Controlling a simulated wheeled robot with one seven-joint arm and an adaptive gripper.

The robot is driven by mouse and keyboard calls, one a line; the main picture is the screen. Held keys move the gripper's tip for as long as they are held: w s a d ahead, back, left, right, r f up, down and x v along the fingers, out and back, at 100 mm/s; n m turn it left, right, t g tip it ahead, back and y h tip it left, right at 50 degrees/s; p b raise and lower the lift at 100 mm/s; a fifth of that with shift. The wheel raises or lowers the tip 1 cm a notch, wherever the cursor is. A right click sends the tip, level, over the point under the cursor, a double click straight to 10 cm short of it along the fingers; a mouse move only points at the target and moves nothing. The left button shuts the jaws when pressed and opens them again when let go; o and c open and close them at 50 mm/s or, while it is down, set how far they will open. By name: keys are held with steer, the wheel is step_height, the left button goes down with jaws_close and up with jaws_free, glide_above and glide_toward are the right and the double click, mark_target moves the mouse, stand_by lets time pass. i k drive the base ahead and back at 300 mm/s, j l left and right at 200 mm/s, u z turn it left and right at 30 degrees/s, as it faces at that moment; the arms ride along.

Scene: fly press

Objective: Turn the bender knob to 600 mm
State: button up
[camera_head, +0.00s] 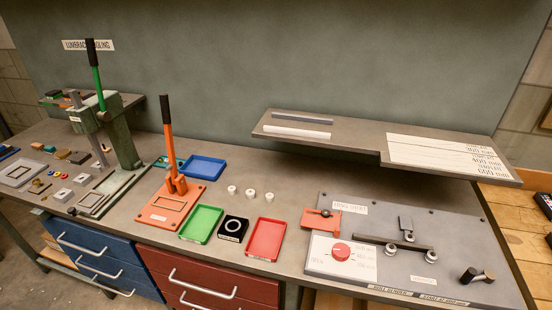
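The bender knob is a round red knob (341,251) on a white dial plate (318,262) at the front left of the grey roll bender board (450,222). Small print stands around the knob, with "OPEN" at its lower left; the other marks are too small to read. Which mark the knob points to cannot be told. My gripper is not in view.
The board also bears an orange block (322,221), a bar with rollers (395,243) and a dark crank (478,275). A shelf (360,143) overhangs behind. Red (266,239) and green (201,224) trays and an orange lever press (171,203) stand left.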

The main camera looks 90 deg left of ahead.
mark_target(340, 252)
steer(key=u, duration=0.45)
steer(key=j+u, duration=0.15)
steer(key=u, duration=0.7)
steer(key=j+u, duration=0.15)
steer(key=u, duration=0.3)
steer(key=i+u, duration=0.1)
steer(key=u, duration=0.35)
steer(key=i+j+u, duration=0.25)
steer(key=i+j, duration=0.2)
